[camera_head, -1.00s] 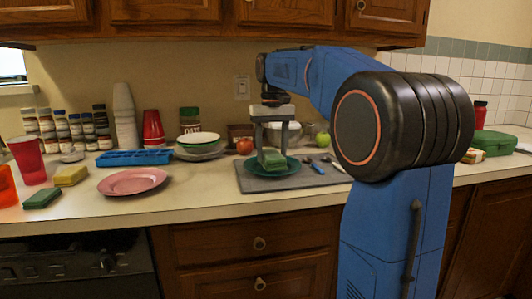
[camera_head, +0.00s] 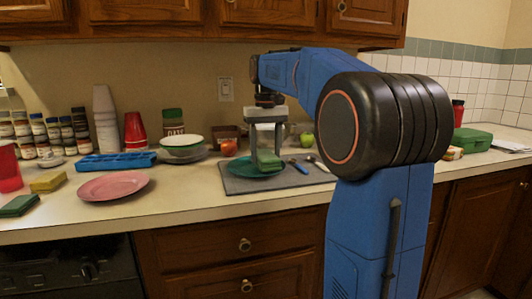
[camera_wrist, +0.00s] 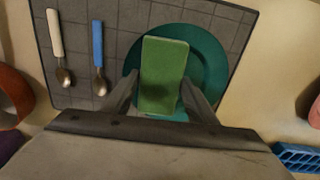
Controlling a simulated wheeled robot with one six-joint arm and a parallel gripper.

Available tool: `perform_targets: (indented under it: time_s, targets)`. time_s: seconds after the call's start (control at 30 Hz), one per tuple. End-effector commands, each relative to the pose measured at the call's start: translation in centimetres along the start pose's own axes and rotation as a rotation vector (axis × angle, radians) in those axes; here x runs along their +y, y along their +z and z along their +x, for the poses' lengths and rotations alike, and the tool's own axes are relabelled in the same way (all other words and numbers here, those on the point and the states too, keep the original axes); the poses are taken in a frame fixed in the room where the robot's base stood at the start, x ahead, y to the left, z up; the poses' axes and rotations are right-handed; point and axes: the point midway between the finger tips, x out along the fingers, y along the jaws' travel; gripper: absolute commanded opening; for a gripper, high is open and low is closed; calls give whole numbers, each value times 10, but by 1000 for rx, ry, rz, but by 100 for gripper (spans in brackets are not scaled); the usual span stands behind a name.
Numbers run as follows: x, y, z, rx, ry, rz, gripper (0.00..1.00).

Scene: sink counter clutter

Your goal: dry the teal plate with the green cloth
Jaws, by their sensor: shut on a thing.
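The teal plate (camera_head: 243,167) lies on the grey mat on the counter; it also shows in the wrist view (camera_wrist: 208,62). My gripper (camera_head: 268,160) points down over the right part of the plate. It is shut on the green cloth (camera_wrist: 164,70), a folded block between the two fingers (camera_wrist: 160,92). In the wrist view the cloth covers the plate's left part. In the head view the cloth (camera_head: 268,157) is low at the plate, but I cannot tell whether it touches it.
On the grey mat (camera_head: 235,188), a blue-handled spoon (camera_head: 299,167) and a white-handled spoon (camera_head: 316,163) lie right of the plate. A pink plate (camera_head: 113,186), blue tray (camera_head: 115,161), and stacked bowls (camera_head: 182,146) stand left. A green apple (camera_head: 307,139) and tomato (camera_head: 229,148) are behind.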

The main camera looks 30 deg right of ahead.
Motion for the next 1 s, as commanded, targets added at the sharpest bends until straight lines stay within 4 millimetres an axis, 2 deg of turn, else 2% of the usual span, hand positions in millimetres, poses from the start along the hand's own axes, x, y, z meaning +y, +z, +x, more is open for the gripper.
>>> perform_targets:
  time_s: [0.3, 0.63, 1.0]
  targets:
    - [-24, -5, 0, -1, 0, -2, 34]
    - [-35, -7, -1, 0, 0, -1, 34]
    - [-60, -11, 0, 0, 0, -2, 34]
